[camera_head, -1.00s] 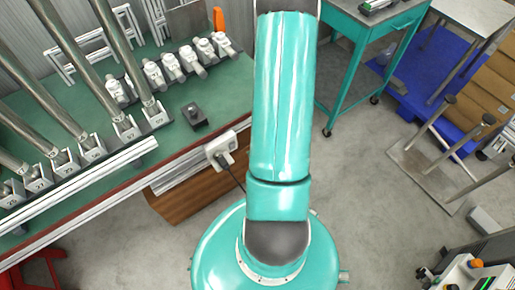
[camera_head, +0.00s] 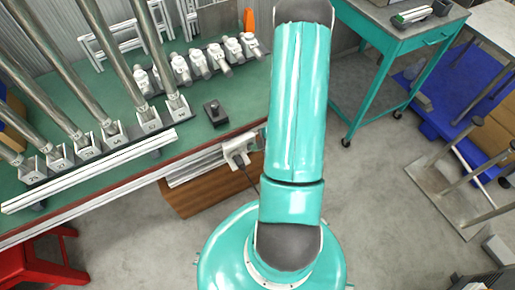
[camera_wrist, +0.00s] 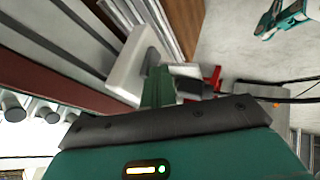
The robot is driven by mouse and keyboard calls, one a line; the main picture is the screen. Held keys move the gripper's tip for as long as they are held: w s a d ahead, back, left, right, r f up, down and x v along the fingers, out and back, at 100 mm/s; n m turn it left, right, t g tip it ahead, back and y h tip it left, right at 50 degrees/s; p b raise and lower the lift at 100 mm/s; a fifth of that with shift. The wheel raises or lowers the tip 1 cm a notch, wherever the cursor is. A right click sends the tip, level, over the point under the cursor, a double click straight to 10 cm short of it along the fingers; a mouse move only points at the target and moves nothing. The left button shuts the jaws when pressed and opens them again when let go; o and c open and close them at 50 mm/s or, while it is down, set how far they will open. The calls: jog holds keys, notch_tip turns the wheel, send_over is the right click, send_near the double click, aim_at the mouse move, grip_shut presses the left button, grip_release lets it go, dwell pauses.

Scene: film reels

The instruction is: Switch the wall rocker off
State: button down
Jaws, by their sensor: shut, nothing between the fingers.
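A white wall box (camera_head: 238,150) with a dark plug and a cord sits at the front edge of the green bench in the head view. In the wrist view a white box (camera_wrist: 128,72) stands just beyond my gripper (camera_wrist: 158,86), which is shut and empty. The green fingers overlap the lower right of this box; I cannot tell whether they touch it. The rocker face and its position cannot be made out. My gripper is outside the head view, where only my teal arm shows.
The green bench (camera_head: 85,185) carries steel tubes in numbered holders, a row of white fittings (camera_head: 200,62) and a small black block (camera_head: 215,112). A red stool (camera_head: 40,262) stands at lower left. A teal cart (camera_head: 385,60) is at the upper right. Grey floor lies clear between.

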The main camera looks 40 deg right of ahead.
jog(key=shift+w+r, duration=0.2)
jog(key=shift+w, duration=0.1)
jog(key=shift+r, duration=0.75)
jog(key=shift+s, duration=0.15)
